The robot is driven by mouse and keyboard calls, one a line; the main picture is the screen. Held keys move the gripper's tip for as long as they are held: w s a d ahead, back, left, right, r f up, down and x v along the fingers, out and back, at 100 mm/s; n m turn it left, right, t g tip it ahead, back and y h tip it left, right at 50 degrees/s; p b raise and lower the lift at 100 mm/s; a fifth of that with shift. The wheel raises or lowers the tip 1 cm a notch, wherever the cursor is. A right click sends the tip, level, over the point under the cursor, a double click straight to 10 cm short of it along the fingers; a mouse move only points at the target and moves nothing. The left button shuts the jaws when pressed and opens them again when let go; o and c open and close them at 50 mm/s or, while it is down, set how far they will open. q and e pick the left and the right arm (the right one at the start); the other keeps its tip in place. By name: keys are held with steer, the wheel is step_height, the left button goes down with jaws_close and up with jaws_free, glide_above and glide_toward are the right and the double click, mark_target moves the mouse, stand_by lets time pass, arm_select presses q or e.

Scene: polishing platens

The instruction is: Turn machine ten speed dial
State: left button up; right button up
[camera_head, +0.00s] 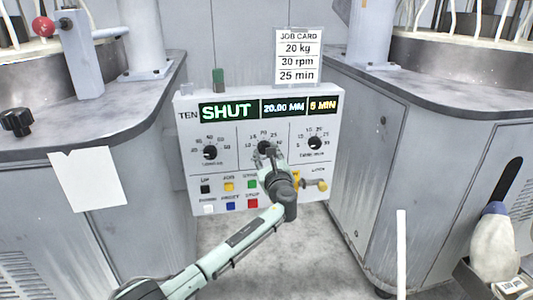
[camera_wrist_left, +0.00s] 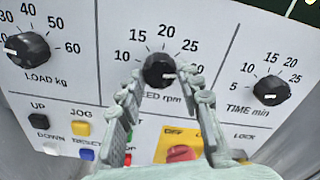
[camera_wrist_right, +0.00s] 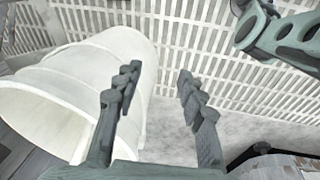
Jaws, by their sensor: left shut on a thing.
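The machine ten control panel (camera_head: 190,150) is white, with three black dials for load, speed and time. My left gripper (camera_head: 265,150) is shut on the middle speed dial. In the left wrist view the speed dial (camera_wrist_left: 157,70) sits between my left fingertips (camera_wrist_left: 160,78). Its white mark is toward the right side of the knob. A job card (camera_head: 298,57) above the panel reads 20 kg, 30 rpm, 25 min. My right gripper (camera_wrist_right: 157,82) is open and empty.
The load dial (camera_wrist_left: 27,47) and time dial (camera_wrist_left: 271,90) flank the speed dial. Coloured buttons and a red switch (camera_wrist_left: 181,153) lie below. The panel display (camera_head: 229,111) reads SHUT. Grey machine cabinets stand either side. A white bucket (camera_wrist_right: 75,95) is near my right gripper.

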arm_select(q)
steer(key=shift+m, duration=0.3)
steer(key=o, duration=1.2)
steer(key=shift+c, duration=0.2)
steer(key=v, duration=1.2)
